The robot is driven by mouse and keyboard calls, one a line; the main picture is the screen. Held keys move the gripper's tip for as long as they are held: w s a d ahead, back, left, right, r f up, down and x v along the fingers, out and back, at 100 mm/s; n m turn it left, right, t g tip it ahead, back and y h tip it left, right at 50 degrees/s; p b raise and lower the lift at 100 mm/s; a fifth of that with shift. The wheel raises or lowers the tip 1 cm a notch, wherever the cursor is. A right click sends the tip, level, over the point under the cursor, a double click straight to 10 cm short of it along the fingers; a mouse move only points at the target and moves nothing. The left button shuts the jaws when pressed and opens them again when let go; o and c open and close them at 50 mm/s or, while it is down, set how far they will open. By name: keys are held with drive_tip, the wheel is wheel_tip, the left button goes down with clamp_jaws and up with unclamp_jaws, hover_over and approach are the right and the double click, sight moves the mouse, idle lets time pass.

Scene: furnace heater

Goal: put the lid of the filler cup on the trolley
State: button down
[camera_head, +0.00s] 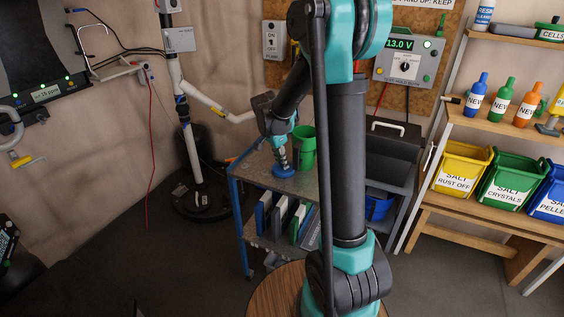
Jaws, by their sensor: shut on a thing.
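The trolley (251,168) stands in the middle, with a grey top and a blue frame. My gripper (283,163) points down over its top and is shut on a round blue lid (284,172). The lid is at or just above the trolley top; I cannot tell if it touches. The fingertips are small and partly hidden by the lid. A green cup (307,147) stands behind and to the right of the gripper on the trolley. My arm hides the trolley's right part.
A white pipe (205,100) runs behind at the left. A dark case with a white handle (388,127) is right of my arm. Shelves with bins (460,172) stand at the right.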

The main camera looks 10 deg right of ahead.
sight(275, 170)
drive_tip(key=shift+f, duration=0.1)
drive_tip(key=c, duration=1.4)
unclamp_jaws()
drive_tip(key=v, duration=1.1)
drive_tip(key=s+d+f+n+t+y, duration=0.1)
drive_tip(key=s+d+f+n, duration=0.1)
drive_tip(key=s+f+n, duration=0.2)
drive_tip(key=s+d+f+n+t+y, duration=0.1)
drive_tip(key=s+f+n, duration=0.3)
drive_tip(key=s, duration=0.7)
drive_tip(key=s+d+f+n+t, duration=0.1)
drive_tip(key=s+f+n, duration=0.3)
drive_tip(key=s, duration=0.4)
drive_tip(key=shift+s+d+f+n+y, duration=0.15)
drive_tip(key=shift+d+n+y, duration=0.1)
drive_tip(key=shift+d, duration=0.2)
drive_tip(key=shift+d+f+n+y, duration=0.15)
drive_tip(key=shift+d+n, duration=0.1)
drive_tip(key=shift+d, duration=0.2)
